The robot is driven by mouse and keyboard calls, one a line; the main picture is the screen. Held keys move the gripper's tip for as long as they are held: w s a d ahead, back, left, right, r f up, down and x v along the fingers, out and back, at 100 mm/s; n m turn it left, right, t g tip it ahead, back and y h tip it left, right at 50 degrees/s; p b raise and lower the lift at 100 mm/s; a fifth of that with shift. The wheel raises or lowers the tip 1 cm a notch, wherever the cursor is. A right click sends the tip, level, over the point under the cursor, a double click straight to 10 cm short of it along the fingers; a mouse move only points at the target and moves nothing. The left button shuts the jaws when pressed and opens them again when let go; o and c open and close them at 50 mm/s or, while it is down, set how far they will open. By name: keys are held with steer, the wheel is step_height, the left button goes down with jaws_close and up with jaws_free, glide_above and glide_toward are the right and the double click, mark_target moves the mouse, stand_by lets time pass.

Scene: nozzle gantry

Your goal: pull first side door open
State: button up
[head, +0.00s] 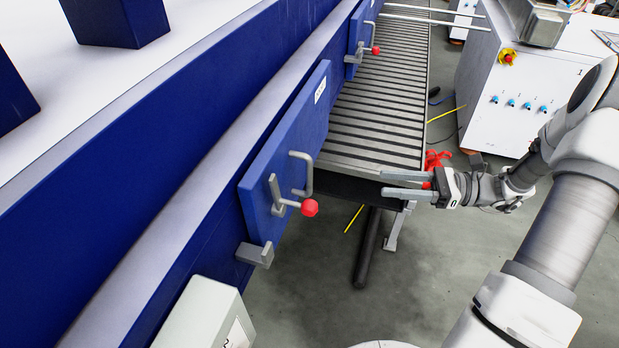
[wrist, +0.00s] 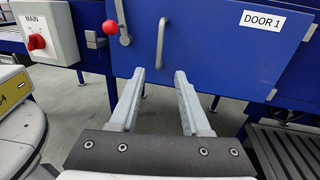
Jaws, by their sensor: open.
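The first side door is a blue panel (head: 285,150) on the side of the blue machine. In the wrist view the door (wrist: 215,50) carries a label reading DOOR 1 and looks flush with the machine. It has a grey bar handle (head: 303,172), also in the wrist view (wrist: 160,42), and a latch lever with a red knob (head: 309,208); the knob shows in the wrist view (wrist: 109,27). My gripper (head: 386,184) is open and empty, to the right of the door and apart from it. In the wrist view its fingers (wrist: 158,78) point toward the door.
A roller conveyor (head: 380,100) runs behind the door. A second blue door (head: 357,35) is farther back. A MAIN switch box (wrist: 45,32) with a red knob is left of the door. A white control cabinet (head: 520,95) stands at right. The floor before the door is open.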

mark_target(309, 190)
steer(key=w+a, duration=0.1)
steer(key=a, duration=1)
steer(key=w+a, duration=0.1)
steer(key=a, duration=0.5)
steer(key=shift+w+a, duration=0.1)
steer(key=shift+w, duration=0.2)
jaws_close()
stand_by(0.6)
